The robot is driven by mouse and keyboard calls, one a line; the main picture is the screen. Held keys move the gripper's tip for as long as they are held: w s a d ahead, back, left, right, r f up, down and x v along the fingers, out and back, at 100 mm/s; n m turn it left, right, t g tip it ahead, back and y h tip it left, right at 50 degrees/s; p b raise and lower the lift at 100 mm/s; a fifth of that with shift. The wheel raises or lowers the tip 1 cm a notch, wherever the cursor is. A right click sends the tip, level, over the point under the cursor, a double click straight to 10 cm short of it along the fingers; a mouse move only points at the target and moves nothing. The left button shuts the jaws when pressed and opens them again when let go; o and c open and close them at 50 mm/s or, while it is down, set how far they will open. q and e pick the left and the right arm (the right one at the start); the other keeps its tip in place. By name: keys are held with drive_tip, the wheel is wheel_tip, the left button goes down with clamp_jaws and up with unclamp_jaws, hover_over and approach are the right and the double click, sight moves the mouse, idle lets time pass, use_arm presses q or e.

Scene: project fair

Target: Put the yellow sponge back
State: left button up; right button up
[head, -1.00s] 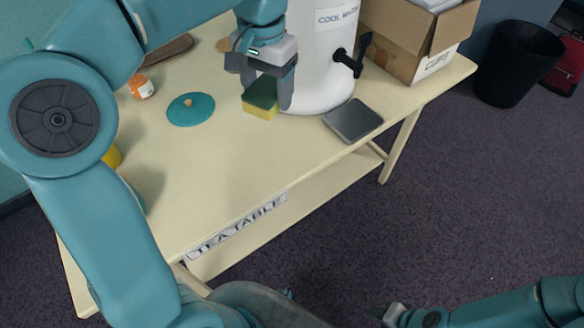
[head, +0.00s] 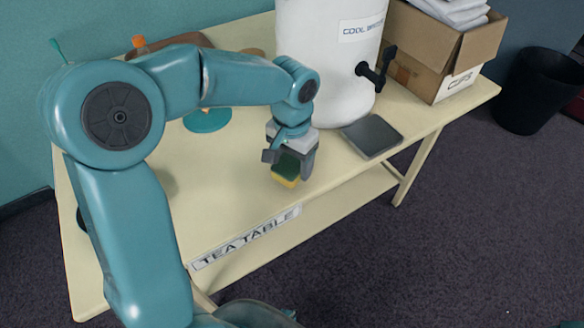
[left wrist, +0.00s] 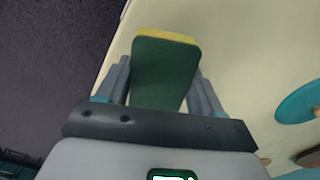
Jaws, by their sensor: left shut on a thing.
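The yellow sponge (head: 284,178) has a green scouring side. It is between the fingers of my left gripper (head: 291,162), which is shut on it, over the front part of the tea table (head: 225,205). In the left wrist view the sponge (left wrist: 165,72) fills the space between the two grey fingers, green face toward the camera and a yellow edge at the far end. I cannot tell how high it is above the tabletop. My right gripper is not in view.
A dark grey square tray (head: 372,136) lies empty right of the gripper. A white drinks cooler (head: 325,60) with a black tap stands behind. A cardboard box (head: 440,65) of cups is at the back right. A teal disc (head: 208,121) lies behind my arm.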

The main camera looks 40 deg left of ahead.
use_arm(q)
wheel_tip(320, 180, down, 3)
drive_tip(key=shift+w+r, duration=0.1)
drive_tip(key=shift+r, duration=0.1)
drive_tip(key=shift+f, duration=0.1)
drive_tip(key=o, duration=1.1)
